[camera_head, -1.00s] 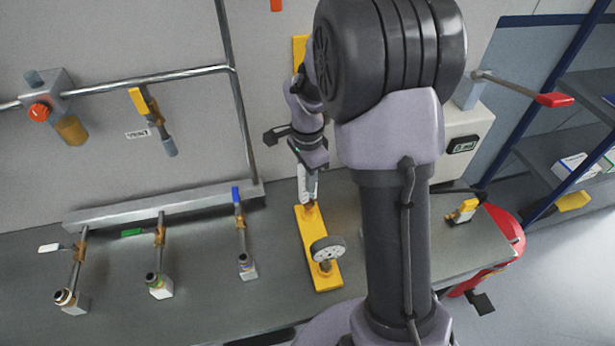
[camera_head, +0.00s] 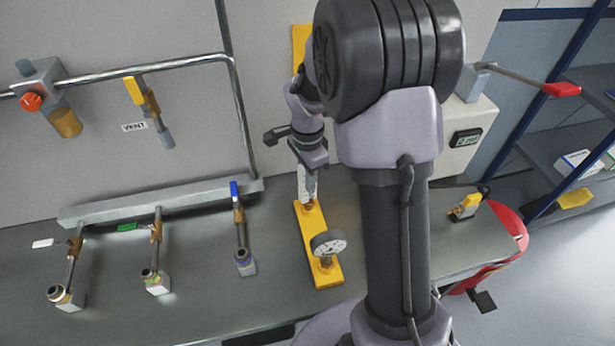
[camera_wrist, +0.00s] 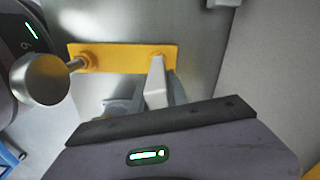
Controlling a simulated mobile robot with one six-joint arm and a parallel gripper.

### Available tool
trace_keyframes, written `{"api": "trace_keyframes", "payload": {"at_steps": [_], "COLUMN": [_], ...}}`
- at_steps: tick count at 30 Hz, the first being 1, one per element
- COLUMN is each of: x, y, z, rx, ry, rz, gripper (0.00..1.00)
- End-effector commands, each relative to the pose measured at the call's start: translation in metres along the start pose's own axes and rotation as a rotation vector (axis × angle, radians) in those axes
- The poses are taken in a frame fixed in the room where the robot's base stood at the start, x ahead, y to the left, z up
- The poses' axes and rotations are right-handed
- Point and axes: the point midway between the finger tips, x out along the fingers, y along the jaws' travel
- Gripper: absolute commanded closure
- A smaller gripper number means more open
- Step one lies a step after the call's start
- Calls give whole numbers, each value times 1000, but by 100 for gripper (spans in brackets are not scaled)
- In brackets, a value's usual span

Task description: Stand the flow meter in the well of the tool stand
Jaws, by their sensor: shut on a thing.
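My gripper (camera_head: 308,184) is low over the yellow plate on the bench and shut on a slim pale piece (camera_wrist: 155,86), which I take to be the flow meter. The piece points at the plate's boss nearer the wall. The yellow plate (camera_wrist: 118,58), which appears to be the tool stand, also shows in the head view (camera_head: 313,234). A brass fitting (camera_head: 309,205) shows just below the gripper. I cannot tell whether the piece is seated there or just above it. The fingers hide much of it.
A round gauge (camera_head: 328,243) stands on the plate's near end, close to my gripper; its back shows in the wrist view (camera_wrist: 40,80). Valves with white, green and blue handles stand left. A small yellow-topped part (camera_head: 466,206) is on the right.

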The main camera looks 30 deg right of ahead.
Motion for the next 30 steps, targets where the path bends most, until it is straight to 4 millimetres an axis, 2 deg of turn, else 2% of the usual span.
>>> {"api": "trace_keyframes", "payload": {"at_steps": [5,6,9,10,20,23,30], "x": [6,6,5,5,0,-21,-104], "y": [0,0,0,0,0,0,-1], "z": [0,0,0,0,0,0,0], "rx": [0,0,0,0,0,-1,0], "ry": [0,0,0,0,0,1,1], "rz": [0,0,0,0,-1,-2,-5], "gripper": [100,78,59,55,55,55,55]}}
